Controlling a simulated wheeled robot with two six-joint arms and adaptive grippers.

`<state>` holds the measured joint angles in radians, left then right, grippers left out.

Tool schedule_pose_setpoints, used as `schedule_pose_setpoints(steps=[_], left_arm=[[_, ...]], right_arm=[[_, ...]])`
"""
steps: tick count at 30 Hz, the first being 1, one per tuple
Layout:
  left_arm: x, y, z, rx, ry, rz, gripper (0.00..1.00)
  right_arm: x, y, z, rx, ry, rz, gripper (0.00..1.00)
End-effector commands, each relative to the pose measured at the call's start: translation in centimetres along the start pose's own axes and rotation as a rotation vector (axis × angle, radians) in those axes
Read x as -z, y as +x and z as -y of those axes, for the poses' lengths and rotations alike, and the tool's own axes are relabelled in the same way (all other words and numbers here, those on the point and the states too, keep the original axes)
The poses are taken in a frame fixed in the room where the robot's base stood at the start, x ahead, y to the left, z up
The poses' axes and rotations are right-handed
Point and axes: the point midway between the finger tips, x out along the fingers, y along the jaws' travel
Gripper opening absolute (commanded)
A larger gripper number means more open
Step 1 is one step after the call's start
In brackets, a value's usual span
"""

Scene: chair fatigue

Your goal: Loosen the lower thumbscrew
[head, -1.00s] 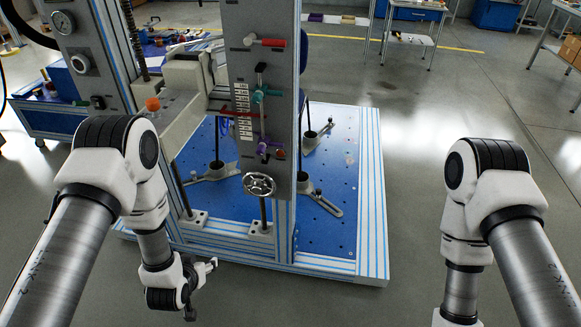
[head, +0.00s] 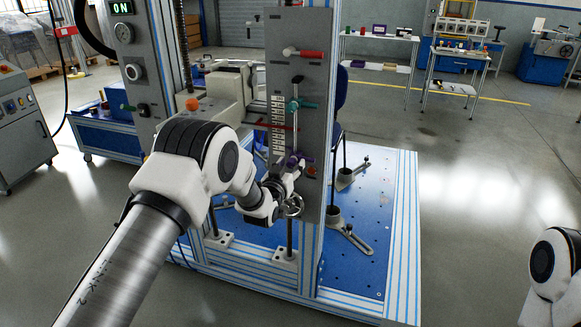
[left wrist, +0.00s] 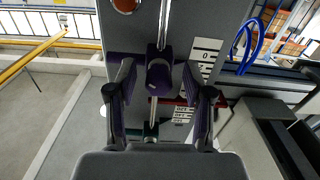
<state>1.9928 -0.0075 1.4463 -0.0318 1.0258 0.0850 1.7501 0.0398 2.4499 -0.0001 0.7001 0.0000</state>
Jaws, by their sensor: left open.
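The purple lower thumbscrew (head: 292,159) sits on the front of the grey upright panel (head: 301,75), below a teal one (head: 296,104). My left gripper (head: 296,171) is at the panel's lower part, close to the purple thumbscrew and partly hiding it. In the left wrist view, the purple thumbscrew (left wrist: 159,75) shows between the two open fingers of my left gripper (left wrist: 158,82), with space on both sides. The teal thumbscrew (left wrist: 151,130) shows beyond it there. My right gripper is out of view; only part of my right arm shows at the right edge.
A red-handled lever (head: 305,53) is higher on the panel. A white scale (head: 278,125) lies left of the thumbscrews. Open floor lies right of the blue base plate (head: 375,215).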

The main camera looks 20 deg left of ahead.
Motion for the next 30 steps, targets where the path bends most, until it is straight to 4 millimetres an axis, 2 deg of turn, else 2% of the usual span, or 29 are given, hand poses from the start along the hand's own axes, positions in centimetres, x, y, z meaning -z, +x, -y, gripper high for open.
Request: schedule_pose_setpoints(steps=[4,8,9,22,30], left_arm=[[-0.02,-0.03,-0.02,0.000,0.000,0.001,0.51],[-0.03,-0.04,-0.01,0.000,0.000,0.001,0.05],[-0.03,-0.05,-0.01,0.000,0.000,0.001,0.00],[-0.07,-0.06,-0.01,0.000,-0.038,0.001,0.00],[-0.12,-0.06,-0.04,0.000,-0.184,0.001,0.00]], right_arm=[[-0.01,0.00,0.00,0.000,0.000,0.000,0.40],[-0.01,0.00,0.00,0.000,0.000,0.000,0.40],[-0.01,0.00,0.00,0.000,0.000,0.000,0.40],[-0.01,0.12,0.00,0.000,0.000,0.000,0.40],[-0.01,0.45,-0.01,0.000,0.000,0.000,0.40]])
